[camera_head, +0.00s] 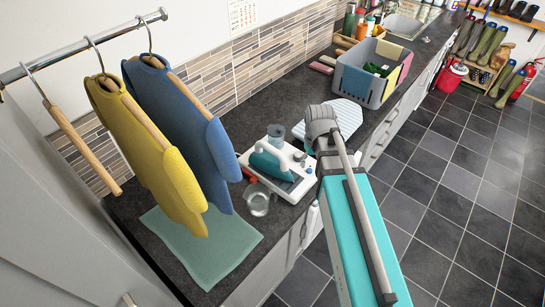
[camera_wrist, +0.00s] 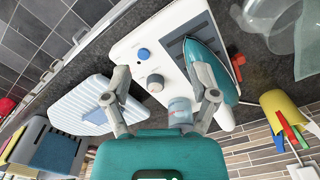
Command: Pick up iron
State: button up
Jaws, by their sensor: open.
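The iron (camera_head: 270,163) is teal and white. It rests on a white base unit (camera_head: 297,187) on the dark counter. In the wrist view the iron (camera_wrist: 208,66) lies at the upper right, on a dark plate of the white unit (camera_wrist: 150,45), which has a blue knob and a grey knob. My gripper (camera_wrist: 165,88) is open, with its two fingers spread and nothing between them but the white unit and a clear cup (camera_wrist: 180,108) below or beyond. The right finger overlaps the iron's near side in the picture; I cannot tell if they touch.
A glass jug (camera_head: 258,203) stands in front of the unit, beside a green mat (camera_head: 205,245). A striped ironing board (camera_head: 342,115) lies behind my arm. A grey basket (camera_head: 362,85) stands further back. Yellow and blue shirts hang from a rail at left.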

aim_at(272, 147)
jog(key=w+a+r+n+p, duration=0.3)
jog(key=w+a+r+p, duration=0.1)
jog(key=a, duration=0.3)
jog(key=w+a+r+n+p, duration=0.3)
jog(key=w+a+r+p, duration=0.1)
jog(key=a+r+p, duration=0.1)
notch_tip(272, 147, up, 2)
jog(key=shift+a+p, duration=0.3)
jog(key=shift+a, duration=0.6)
jog(key=shift+s+f, duration=0.1)
notch_tip(272, 147, down, 8)
jog(key=b, duration=0.8)
jog(key=shift+f+b, duration=0.25)
jog(key=shift+b, duration=0.05)
jog(key=shift+d+f, duration=0.1)
jog(key=f+b, duration=0.3)
jog(key=shift+d, duration=0.2)
jog(key=shift+f+b, duration=1)
jog(key=shift+b, duration=0.1)
